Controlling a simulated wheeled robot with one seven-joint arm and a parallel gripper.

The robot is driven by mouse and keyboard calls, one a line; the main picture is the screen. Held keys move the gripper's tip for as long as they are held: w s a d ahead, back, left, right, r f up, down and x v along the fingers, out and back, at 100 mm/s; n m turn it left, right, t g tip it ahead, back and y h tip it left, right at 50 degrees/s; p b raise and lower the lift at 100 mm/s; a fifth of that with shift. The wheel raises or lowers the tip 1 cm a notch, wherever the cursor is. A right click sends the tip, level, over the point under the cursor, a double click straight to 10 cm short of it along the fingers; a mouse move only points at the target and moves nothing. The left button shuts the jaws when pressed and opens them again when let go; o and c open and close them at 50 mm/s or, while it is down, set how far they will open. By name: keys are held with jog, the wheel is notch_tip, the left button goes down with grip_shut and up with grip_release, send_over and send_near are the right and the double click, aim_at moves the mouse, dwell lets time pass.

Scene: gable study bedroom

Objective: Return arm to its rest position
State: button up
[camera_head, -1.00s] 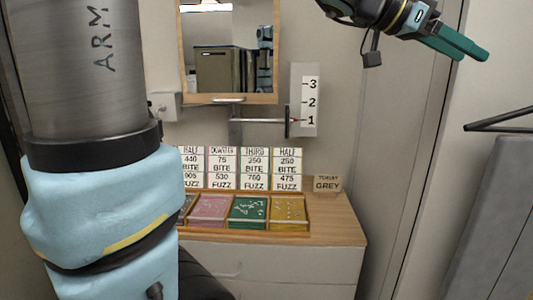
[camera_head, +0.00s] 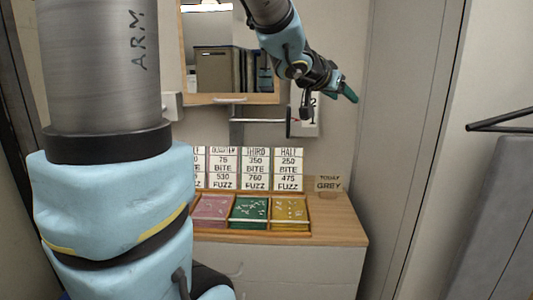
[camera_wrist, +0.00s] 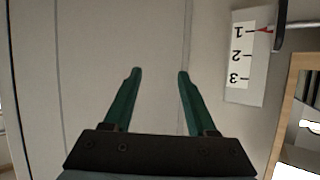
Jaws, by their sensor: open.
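My gripper (camera_head: 348,92) is raised in the head view, in front of the wall between the mirror and the tall panel at the right. Its dark green fingers point to the right and slightly down. In the wrist view my gripper (camera_wrist: 158,72) has its two fingers spread apart, with nothing between them. It is well above the cabinet and touches nothing that I can see. My upper arm and a blue joint fill the left of the head view.
A wooden-framed mirror (camera_head: 222,80) and a numbered scale (camera_wrist: 243,75) with a red pointer are on the wall. A wooden tray (camera_head: 250,233) of coloured packs, several white cards (camera_head: 257,168) and a "GREY" sign (camera_head: 328,184) stand on the cabinet (camera_head: 350,232). A grey panel (camera_head: 490,220) is at right.

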jog(key=w+a+f+n+y, duration=0.1)
jog(key=a+f+n+y, duration=0.3)
jog(key=a+f, duration=0.55)
jog(key=s+a+f+n+g+y, duration=0.4)
jog(key=s+a+f+g, duration=0.4)
jog(key=s+a+f, duration=0.7)
jog(key=shift+s+a+f+y, duration=0.2)
jog(key=shift+s+a+y, duration=0.1)
jog(key=shift+s+y, duration=0.45)
